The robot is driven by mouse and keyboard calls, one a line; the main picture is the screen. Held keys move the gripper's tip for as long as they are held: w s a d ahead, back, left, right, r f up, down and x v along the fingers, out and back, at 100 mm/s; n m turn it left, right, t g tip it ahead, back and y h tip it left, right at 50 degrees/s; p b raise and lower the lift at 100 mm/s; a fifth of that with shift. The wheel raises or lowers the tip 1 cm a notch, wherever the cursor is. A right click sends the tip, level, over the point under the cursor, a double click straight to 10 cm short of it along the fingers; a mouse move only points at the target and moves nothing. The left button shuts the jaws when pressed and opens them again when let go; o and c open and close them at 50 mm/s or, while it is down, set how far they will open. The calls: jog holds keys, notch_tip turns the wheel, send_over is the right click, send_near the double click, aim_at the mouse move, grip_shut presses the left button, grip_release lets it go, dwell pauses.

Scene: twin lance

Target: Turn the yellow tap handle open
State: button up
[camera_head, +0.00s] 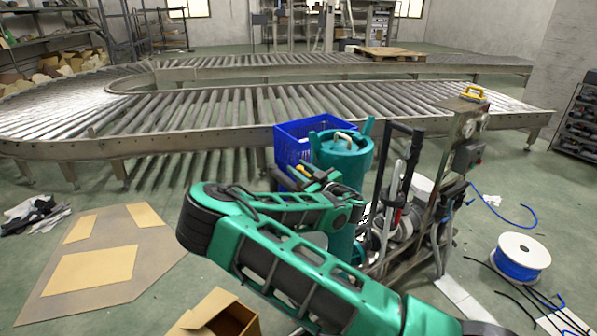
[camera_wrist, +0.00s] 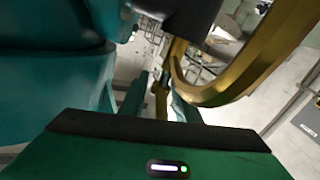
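A small yellow part (camera_head: 302,170) shows beside the teal tank (camera_head: 340,160), close to the end of my green arm; I take it to be the tap handle, though it is too small to be sure. In the wrist view a large curved yellow piece (camera_wrist: 235,80) fills the upper right, and a narrow yellow piece (camera_wrist: 161,98) shows in the gap between my fingers. My gripper (camera_wrist: 160,108) has its two teal fingers apart, around or just short of that piece; contact cannot be told. In the head view my arm's end largely hides the fingers.
A teal surface (camera_wrist: 60,95) stands close at left in the wrist view. A blue crate (camera_head: 300,133) stands behind the tank. A pump stand with gauges (camera_head: 462,145) is at right, with another yellow item (camera_head: 473,93) on top. A roller conveyor (camera_head: 200,110) runs behind.

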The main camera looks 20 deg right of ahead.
jog(key=v, duration=1)
jog(key=shift+s+d, duration=0.15)
jog(key=shift+s, duration=0.15)
